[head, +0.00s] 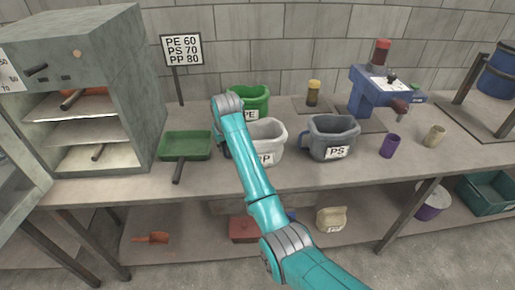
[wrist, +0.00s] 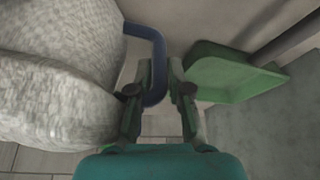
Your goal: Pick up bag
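No thing in view is plainly marked as a bag. A white bag-like container (head: 268,132) with a label ending in P stands on the bench, partly behind my arm. In the wrist view a large pale, grainy rounded surface (wrist: 60,95), apparently this container, fills the left. A blue handle (wrist: 158,48) loops out from its side. My gripper (wrist: 162,68) has its two fingers apart, one on each side of the handle; I cannot see clear contact. In the head view my gripper is mostly hidden behind the arm.
A green scoop tray (head: 185,146) lies just left of my gripper; it shows in the wrist view (wrist: 225,75). A green PE container (head: 250,97) stands behind, a grey PS container (head: 333,130) right. A beige labelled container (head: 331,219) sits on the lower shelf.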

